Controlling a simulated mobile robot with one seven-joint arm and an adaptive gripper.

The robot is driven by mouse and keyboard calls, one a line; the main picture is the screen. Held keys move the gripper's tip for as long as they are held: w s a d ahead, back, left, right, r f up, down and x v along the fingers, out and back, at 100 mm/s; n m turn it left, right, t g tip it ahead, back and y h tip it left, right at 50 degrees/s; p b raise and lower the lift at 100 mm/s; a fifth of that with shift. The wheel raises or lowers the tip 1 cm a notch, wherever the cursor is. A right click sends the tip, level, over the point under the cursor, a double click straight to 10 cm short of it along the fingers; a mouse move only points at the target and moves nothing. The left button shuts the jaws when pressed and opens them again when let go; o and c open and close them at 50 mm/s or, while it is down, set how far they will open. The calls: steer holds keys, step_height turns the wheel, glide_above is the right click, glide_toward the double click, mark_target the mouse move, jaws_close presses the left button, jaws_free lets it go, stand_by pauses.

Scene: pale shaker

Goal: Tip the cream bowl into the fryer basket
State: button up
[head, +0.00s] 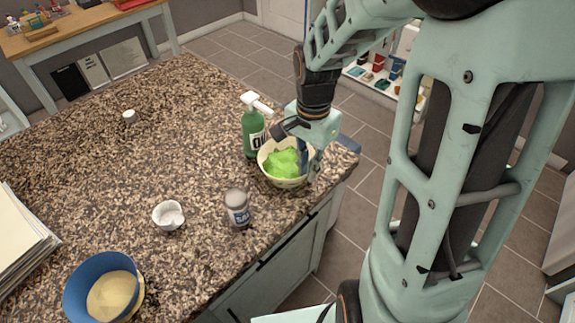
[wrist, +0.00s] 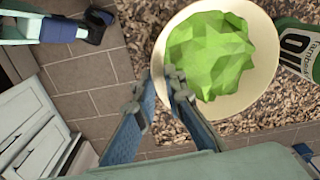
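The cream bowl (head: 264,169) stands upright on the speckled counter near its right edge, holding a bright green lumpy mass (head: 284,162). The bowl (wrist: 262,88) and the green mass (wrist: 208,55) also show in the wrist view. My gripper (head: 308,165) is at the bowl's right side, low by the rim. In the wrist view my gripper (wrist: 158,92) has a gap between its fingertips. One finger overlaps the bowl's rim in the picture and the other is outside it. I cannot tell whether they touch the bowl. I see no fryer basket.
A blue bowl (head: 85,281) with something pale yellow and stacked papers (head: 20,235) lie at left. The counter's middle (head: 150,150) is clear.

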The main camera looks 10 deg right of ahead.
jaws_close()
steer(key=shift+s+r, duration=0.1)
steer(key=shift+r, duration=0.25)
steer(key=shift+r+p, duration=0.45)
steer(key=shift+p, duration=0.15)
steer(key=shift+r+p, duration=1.65)
steer(key=shift+r, duration=0.6)
